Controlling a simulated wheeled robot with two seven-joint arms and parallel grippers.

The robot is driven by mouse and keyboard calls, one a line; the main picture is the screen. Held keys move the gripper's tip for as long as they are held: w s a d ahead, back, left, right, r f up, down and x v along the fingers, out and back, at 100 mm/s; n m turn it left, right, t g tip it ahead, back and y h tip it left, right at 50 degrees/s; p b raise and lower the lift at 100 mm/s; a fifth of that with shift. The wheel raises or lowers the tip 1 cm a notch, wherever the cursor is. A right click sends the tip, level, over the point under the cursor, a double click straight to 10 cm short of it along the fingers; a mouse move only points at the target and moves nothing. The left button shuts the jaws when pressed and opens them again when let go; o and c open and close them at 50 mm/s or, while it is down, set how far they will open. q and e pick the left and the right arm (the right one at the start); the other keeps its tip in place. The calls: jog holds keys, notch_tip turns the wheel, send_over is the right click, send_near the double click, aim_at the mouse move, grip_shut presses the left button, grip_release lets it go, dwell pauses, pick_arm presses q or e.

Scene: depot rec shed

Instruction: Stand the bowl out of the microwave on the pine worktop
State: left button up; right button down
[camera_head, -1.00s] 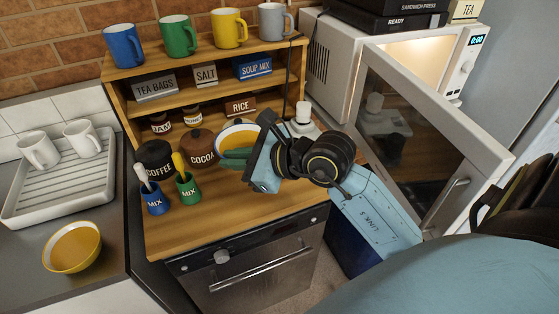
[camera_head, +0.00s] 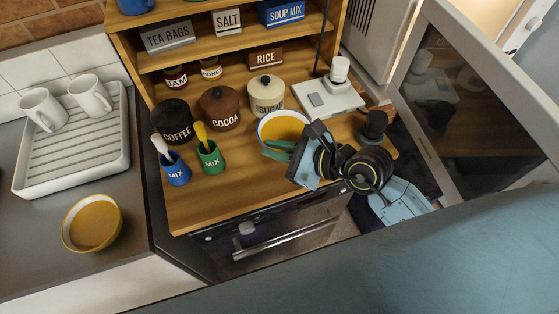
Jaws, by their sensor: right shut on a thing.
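A bowl (camera_head: 284,126) with a yellow inside and a pale rim is over the pine worktop (camera_head: 235,178), just in front of the sugar jar. My right gripper (camera_head: 279,150) is shut on its near rim, reaching in from the right. The gripper hides part of the bowl's near side. I cannot tell whether the bowl's base touches the wood. The microwave (camera_head: 384,38) stands at the upper right with its door (camera_head: 470,100) swung open. My left gripper is not in view.
Coffee (camera_head: 173,121), cocoa (camera_head: 220,108) and sugar (camera_head: 266,95) jars line the worktop's back. Blue (camera_head: 174,170) and green (camera_head: 211,159) MIX pots stand left of the bowl. A white scale-like device (camera_head: 328,98) is behind right. Another yellow bowl (camera_head: 92,223) sits on the grey counter.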

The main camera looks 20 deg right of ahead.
notch_tip(320, 180, down, 6)
jog(key=shift+w+r+b, duration=0.1)
jog(key=shift+b, duration=0.65)
jog(key=c, duration=2)
grip_release()
jog(key=shift+f, duration=0.2)
jog(key=o, duration=0.5)
jog(key=shift+r, duration=0.25)
jog(key=v, duration=1.2)
